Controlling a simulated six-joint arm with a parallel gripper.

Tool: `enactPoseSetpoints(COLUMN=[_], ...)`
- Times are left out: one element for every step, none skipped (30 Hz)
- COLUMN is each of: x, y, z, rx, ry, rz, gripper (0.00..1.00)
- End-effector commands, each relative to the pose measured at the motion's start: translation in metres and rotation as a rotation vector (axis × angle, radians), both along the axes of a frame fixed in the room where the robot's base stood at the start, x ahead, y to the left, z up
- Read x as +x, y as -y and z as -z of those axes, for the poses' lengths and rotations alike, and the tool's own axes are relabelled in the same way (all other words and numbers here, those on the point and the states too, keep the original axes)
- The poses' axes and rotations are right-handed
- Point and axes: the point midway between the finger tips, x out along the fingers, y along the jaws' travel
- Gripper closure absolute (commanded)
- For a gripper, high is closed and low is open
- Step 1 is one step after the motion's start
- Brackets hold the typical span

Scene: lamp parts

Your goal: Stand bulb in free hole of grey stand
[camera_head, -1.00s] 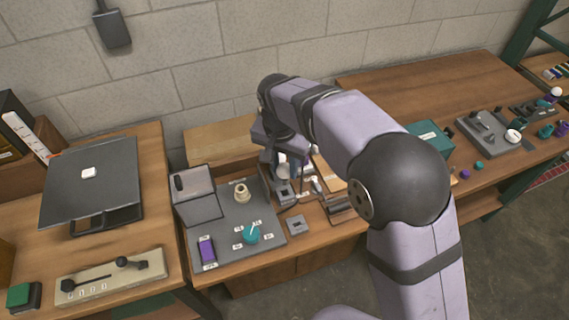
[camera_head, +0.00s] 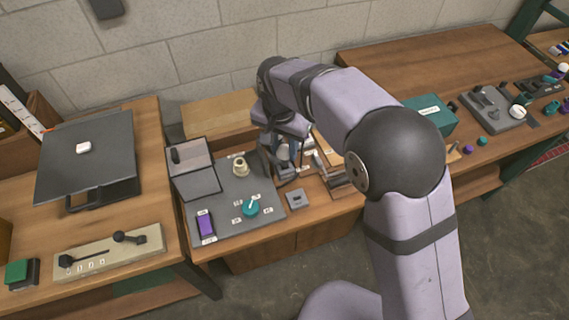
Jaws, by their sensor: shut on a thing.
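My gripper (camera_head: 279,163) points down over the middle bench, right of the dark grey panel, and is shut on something. A pale rounded shape between the jaws (camera_head: 283,153) looks like the bulb. The jaws and wrist hide most of it, so I cannot tell its tilt. A grey block under the jaws (camera_head: 289,173) looks like the grey stand. It is largely covered, and its holes cannot be made out. I cannot tell whether the bulb touches it.
The grey panel (camera_head: 222,183) carries a cream socket (camera_head: 240,167), a teal knob (camera_head: 251,207) and a purple switch (camera_head: 205,224). A small grey square piece (camera_head: 298,199) lies near the front edge. A teal box (camera_head: 430,115) stands on the right bench.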

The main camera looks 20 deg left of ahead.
Motion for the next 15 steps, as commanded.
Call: enactPoseSetpoints(x=[0.0000, 0.0001, 0.0001, 0.0001, 0.0001, 0.0001, 0.0001, 0.0001, 0.0001, 0.0001, 0.0001, 0.0000, 0.0000, 0.0001, 0.0000], y=[-0.0001, 0.0000, 0.0000, 0.0000, -0.0001, -0.0001, -0.0001, -0.0001, -0.0001, -0.0001, -0.0001, 0.0000, 0.0000, 0.0000, 0.0000], z=[-0.0001, -0.0001, -0.0001, -0.0001, -0.0001, -0.0001, -0.0001, -0.0001, 0.0000, 0.0002, 0.0005, 0.0012, 0.0020, 0.0029, 0.0043], rx=[0.000, 0.000, 0.000, 0.000, 0.000, 0.000, 0.000, 0.000, 0.000, 0.000, 0.000, 0.000, 0.000, 0.000, 0.000], ry=[0.000, 0.000, 0.000, 0.000, 0.000, 0.000, 0.000, 0.000, 0.000, 0.000, 0.000, 0.000, 0.000, 0.000, 0.000], rz=[0.000, 0.000, 0.000, 0.000, 0.000, 0.000, 0.000, 0.000, 0.000, 0.000, 0.000, 0.000, 0.000, 0.000, 0.000], gripper=[0.86, 0.86, 0.86, 0.86, 0.86, 0.86, 0.86, 0.86, 0.86, 0.86, 0.86, 0.86, 0.86, 0.86, 0.86])
